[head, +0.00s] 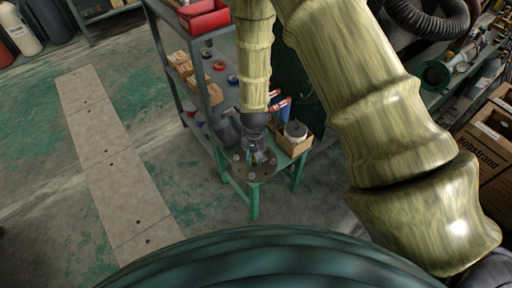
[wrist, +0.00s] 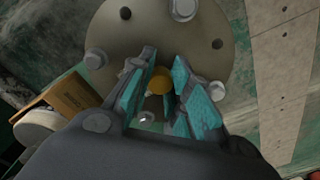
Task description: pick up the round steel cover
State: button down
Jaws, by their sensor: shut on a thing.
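The round steel cover (head: 240,172) is a grey-brown disc with bolts around its rim, at the front of the small green table (head: 254,197). It fills the upper middle of the wrist view (wrist: 165,35), lying flat to the camera. My gripper (head: 257,160) points down over its centre. In the wrist view, the teal-padded fingers (wrist: 163,84) are closed around a brass-coloured knob (wrist: 160,79) at the middle of the cover. The fingers hide part of the disc. I cannot tell whether the cover touches the tabletop.
An open cardboard box (head: 300,146) holding a grey round item (head: 296,130) stands close behind to the right. Red-and-blue canisters (head: 281,104) stand behind. A grey shelf rack (head: 190,75) is at the back left. Open floor (head: 150,150) lies left.

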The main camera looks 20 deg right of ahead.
jog(key=s+a, duration=0.1)
jog(key=s, duration=0.1)
jog(key=s+a, duration=0.1)
jog(key=s, duration=0.2)
jog(key=s+a+r, duration=0.1)
jog(key=s, duration=0.2)
jog(key=shift+s+a, duration=0.15)
jog(key=shift+a, duration=0.1)
jog(key=c, duration=2.1)
grip_release()
grip_shut()
notch_tip(320, 180, up, 12)
jog(key=p, duration=1.1)
send_over(252, 177)
jog(key=s, duration=0.1)
jog(key=shift+a, duration=0.2)
